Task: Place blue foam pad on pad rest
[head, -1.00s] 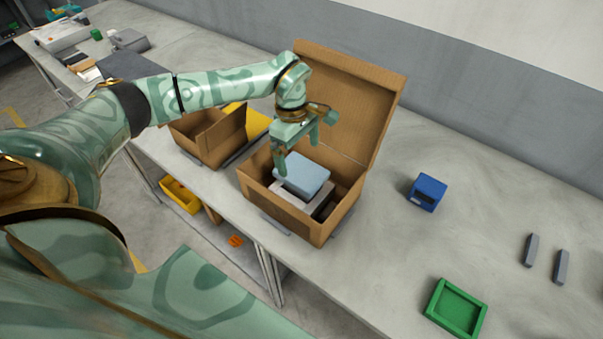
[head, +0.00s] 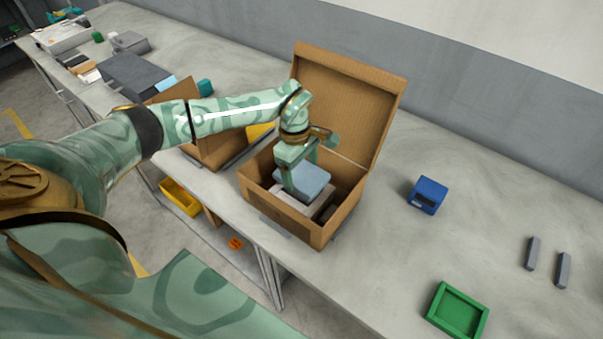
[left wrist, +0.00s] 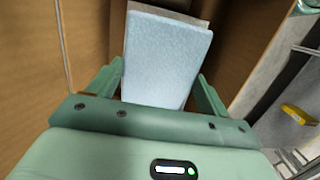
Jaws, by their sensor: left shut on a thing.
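The light blue foam pad (head: 308,180) lies inside the open cardboard box (head: 288,228), on top of a pale grey block (head: 303,198). My left gripper (head: 302,173) reaches down into the box and is shut on the pad, one finger along each side. In the left wrist view the pad (left wrist: 165,60) sits between the two fingers, its far end reaching beyond them. Two parallel grey bars (head: 532,253) stand on the table at the right; I cannot tell for certain whether they are the pad rest. My right gripper is not in view.
The box's raised lid (head: 350,105) stands behind the gripper. A second cardboard box (head: 210,150) is to its left. A blue device (head: 427,195) and a green tray (head: 457,310) lie to the right, with clear table between.

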